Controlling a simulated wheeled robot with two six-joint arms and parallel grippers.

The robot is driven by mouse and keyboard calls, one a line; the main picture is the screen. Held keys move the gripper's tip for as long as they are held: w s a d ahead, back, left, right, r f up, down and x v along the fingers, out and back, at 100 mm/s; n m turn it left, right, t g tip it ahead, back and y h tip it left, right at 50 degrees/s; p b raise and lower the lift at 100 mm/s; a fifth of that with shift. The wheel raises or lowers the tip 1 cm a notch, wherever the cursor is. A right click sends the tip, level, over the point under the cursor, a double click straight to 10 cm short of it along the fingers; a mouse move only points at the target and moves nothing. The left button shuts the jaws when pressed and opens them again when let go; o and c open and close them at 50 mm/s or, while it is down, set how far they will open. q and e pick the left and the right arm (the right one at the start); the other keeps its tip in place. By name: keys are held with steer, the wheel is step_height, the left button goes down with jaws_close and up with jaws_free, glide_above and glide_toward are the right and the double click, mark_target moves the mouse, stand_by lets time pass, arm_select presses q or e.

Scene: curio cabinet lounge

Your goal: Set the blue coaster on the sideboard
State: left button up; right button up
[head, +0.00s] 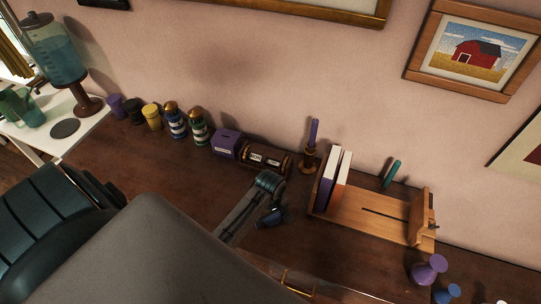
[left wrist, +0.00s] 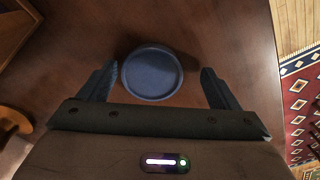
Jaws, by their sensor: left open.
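The blue coaster (left wrist: 152,72) is a round, rimmed disc lying flat on the brown wood top of the sideboard (head: 205,185). In the left wrist view it lies between and a little beyond the two fingers of my left gripper (left wrist: 158,85), with a gap on each side, wider on the right. My left gripper is open and holds nothing. In the head view my left gripper (head: 270,212) is over the sideboard, in front of the hourglass; I cannot clearly pick out the coaster there. My right gripper is not in view.
A purple box (head: 226,144), an hourglass (head: 265,158), a purple candle (head: 313,132) and a wooden book rack (head: 375,218) stand along the back. Striped lighthouse figures (head: 175,121) stand farther left. A purple vase (head: 428,270) stands at right. Sideboard left of my gripper is clear.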

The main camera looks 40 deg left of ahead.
mark_target(270, 218)
arm_select(q)
steer(key=shift+w, duration=0.15)
steer(key=shift+w+r, duration=0.1)
steer(key=shift+r, duration=0.05)
step_height(270, 218, up, 12)
steer(key=b, duration=0.3)
steer(key=shift+f, duration=0.2)
